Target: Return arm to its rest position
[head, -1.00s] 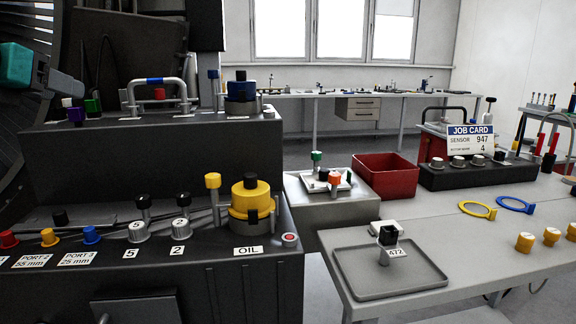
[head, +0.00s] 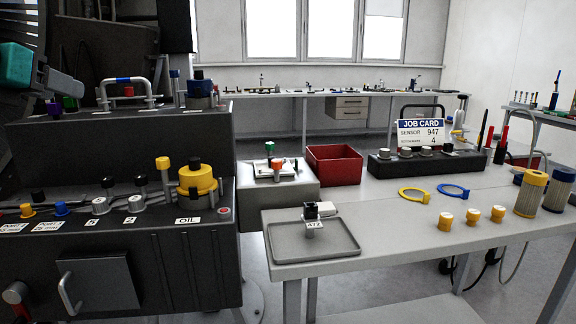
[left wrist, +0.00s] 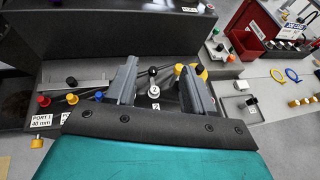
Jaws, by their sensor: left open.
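My left gripper (head: 62,84) shows at the upper left edge of the head view, with its teal body and dark grey end partly cut off by the frame. In the left wrist view, its two grey fingers (left wrist: 159,66) are spread apart with nothing held between them. The gap points towards the dark front bench with the knobs, and the fingers look clear of it. The rest of my left arm is hidden. My right gripper is in neither view.
The dark stepped unit (head: 120,145) fills the left, with coloured knobs and a yellow oil cap (head: 197,178). A grey table holds a tray (head: 288,247), a red bin (head: 334,165), a job card (head: 421,132), rings and filters (head: 531,193). Floor shows between unit and table.

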